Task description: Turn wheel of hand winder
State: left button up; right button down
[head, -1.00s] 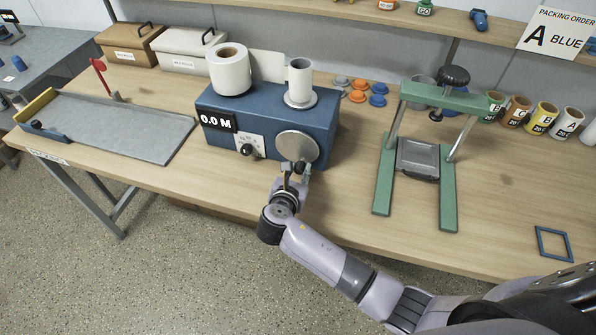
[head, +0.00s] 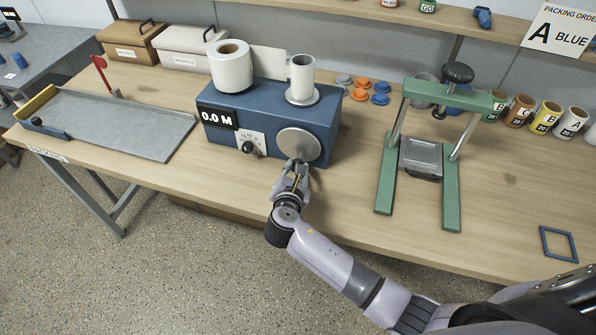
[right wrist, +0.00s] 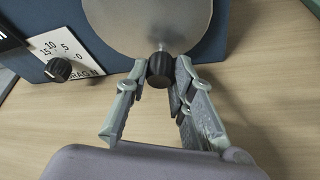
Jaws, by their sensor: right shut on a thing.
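The blue hand winder (head: 262,108) stands on the wooden bench. Its grey round wheel (head: 298,146) is on the front right face, and it also fills the top of the right wrist view (right wrist: 150,22). A black handle knob (right wrist: 160,68) sits at the wheel's lower edge. My right gripper (head: 297,171) is at the knob, with its two fingers on either side of it, shut on it. The winder display (head: 217,118) reads 0.0 M. A white paper roll (head: 231,66) and a smaller white core (head: 301,75) stand on top. My left gripper is not in view.
A small dial knob (head: 247,147) is left of the wheel. A green press (head: 455,150) stands to the right, with orange and blue caps (head: 360,94) behind. A grey tray (head: 125,120) lies at the left. The bench between winder and press is clear.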

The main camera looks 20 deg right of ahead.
aim_at(280, 147)
jog(key=shift+w+a+f+m+t+b, duration=0.25)
jog(key=shift+m+t+b, duration=0.15)
jog(key=shift+m+b, duration=0.25)
jog(key=a+m+t+b, duration=0.1)
jog(key=m+b, duration=0.1)
jog(key=b, duration=0.2)
jog(key=w+m+t+y+b, duration=0.1)
jog(key=m+b, duration=0.2)
jog(key=b, duration=0.2)
jog(key=a+r+m+t+b, duration=0.1)
jog(key=m+b, duration=0.2)
jog(key=b, duration=0.1)
jog(key=shift+w+a+t+y, duration=0.3)
jog(key=shift+t, duration=0.1)
jog(key=shift+r+m+b, duration=0.25)
jog(key=shift+m+b, duration=0.1)
jog(key=shift+b, duration=0.45)
jog(key=shift+w+a+r+t+b, duration=0.1)
jog(key=shift+r+t+b, duration=0.15)
jog(key=shift+t+b, duration=0.05)
jog(key=shift+r, duration=0.1)
jog(key=c, duration=1.4)
grip_release()
jog(key=shift+o, duration=0.2)
